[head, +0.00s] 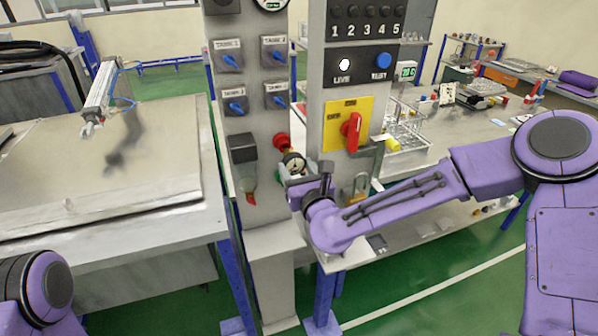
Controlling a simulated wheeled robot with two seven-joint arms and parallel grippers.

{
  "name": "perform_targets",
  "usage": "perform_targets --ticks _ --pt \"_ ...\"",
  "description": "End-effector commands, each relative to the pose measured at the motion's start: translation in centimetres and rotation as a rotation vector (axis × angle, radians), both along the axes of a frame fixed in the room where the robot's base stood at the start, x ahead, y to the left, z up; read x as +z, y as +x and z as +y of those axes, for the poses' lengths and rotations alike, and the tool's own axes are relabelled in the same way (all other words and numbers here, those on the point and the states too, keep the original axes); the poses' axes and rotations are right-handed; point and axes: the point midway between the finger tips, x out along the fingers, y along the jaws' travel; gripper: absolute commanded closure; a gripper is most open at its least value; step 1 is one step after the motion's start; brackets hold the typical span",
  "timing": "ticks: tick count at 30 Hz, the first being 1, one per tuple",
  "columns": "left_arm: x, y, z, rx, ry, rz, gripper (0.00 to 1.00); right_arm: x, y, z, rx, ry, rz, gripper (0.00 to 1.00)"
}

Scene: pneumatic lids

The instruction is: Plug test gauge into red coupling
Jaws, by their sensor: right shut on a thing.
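The test gauge (294,162), with a round white dial and black rim, is at the tip of my right gripper (291,179). My right gripper is shut on it, in front of the grey column. The red coupling (281,141) is just above and left of the gauge, on the right side of that column. In the picture the gauge's upper edge lies close against the coupling; I cannot tell whether they touch or are joined. My gripper hides the lower part of the gauge. My left gripper is out of view; only a purple part of that arm shows.
The grey column (261,110) carries several blue-handled valves. To its right, a panel has a red rotary switch (351,131) on a yellow plate and a padlock (355,187) below. A metal lid (60,165) with a cylinder stands left. A bench with a rack (408,127) stands right.

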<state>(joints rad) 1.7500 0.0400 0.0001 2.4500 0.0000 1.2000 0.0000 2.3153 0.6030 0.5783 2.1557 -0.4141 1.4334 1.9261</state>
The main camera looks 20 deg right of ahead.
Motion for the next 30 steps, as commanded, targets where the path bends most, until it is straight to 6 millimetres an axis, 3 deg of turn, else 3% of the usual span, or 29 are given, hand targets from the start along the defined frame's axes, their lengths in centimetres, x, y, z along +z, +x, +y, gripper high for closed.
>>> perform_targets --ticks 29,30 --pt "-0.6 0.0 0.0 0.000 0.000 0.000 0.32 0.0 2.2 0.1 -0.001 0.001 -0.002 0.74" --pt "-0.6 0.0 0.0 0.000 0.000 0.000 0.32 0.1 2.2 0.1 -0.001 0.001 -0.002 0.29"
